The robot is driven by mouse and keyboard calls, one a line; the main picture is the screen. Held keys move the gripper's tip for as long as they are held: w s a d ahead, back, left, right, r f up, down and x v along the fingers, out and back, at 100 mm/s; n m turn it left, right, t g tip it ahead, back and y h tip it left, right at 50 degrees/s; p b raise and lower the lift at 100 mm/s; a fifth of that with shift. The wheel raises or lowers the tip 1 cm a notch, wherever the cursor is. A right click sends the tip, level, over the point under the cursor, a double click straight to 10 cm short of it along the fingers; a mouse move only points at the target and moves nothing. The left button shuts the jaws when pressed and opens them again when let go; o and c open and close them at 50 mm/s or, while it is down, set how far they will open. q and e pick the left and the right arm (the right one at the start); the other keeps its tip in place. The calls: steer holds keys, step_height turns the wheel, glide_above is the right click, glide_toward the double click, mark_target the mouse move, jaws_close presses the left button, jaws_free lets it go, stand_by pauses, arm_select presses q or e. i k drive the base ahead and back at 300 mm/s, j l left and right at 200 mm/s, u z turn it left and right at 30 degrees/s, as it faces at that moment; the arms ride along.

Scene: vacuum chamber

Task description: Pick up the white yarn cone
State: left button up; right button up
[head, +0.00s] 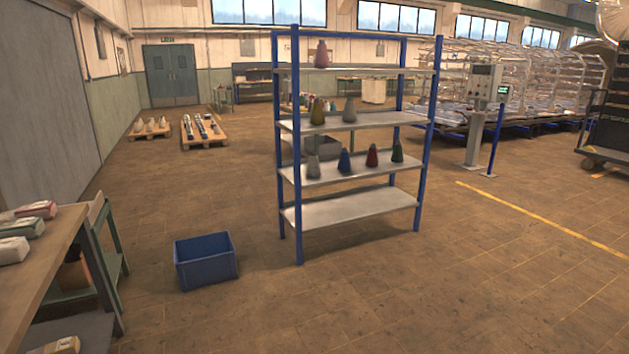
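A pale grey-white yarn cone (313,168) stands upright at the left end of the third shelf of a blue-posted metal rack. It is the palest cone on the rack. A blue cone (345,162), a dark red cone (372,156) and a green cone (397,154) stand to its right on the same shelf. A greyish cone (349,111) and an olive cone (317,112) stand on the shelf above. A pinkish cone (321,55) is on the top shelf. Neither of my grippers is in view.
The rack (350,206) stands mid-room with an empty bottom shelf. A blue crate (205,262) sits on the floor left of it. A workbench (45,270) with packages is at the left edge. A control post (478,115) stands behind right. Floor before the rack is clear.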

mark_target(313, 170)
steer(key=i+z, duration=0.2)
steer(key=i, duration=0.45)
steer(key=i+z, duration=0.2)
steer(key=i, duration=0.5)
steer(key=i+z, duration=0.25)
steer(key=i, duration=3.25)
steer(key=i+u, duration=0.5)
steer(key=i+l+u, duration=0.25)
steer(key=i+u, duration=0.25)
steer(key=i+l+u, duration=0.15)
steer(key=i+u, duration=0.2)
steer(key=i+l+u, duration=0.35)
steer(key=i+j, duration=0.1)
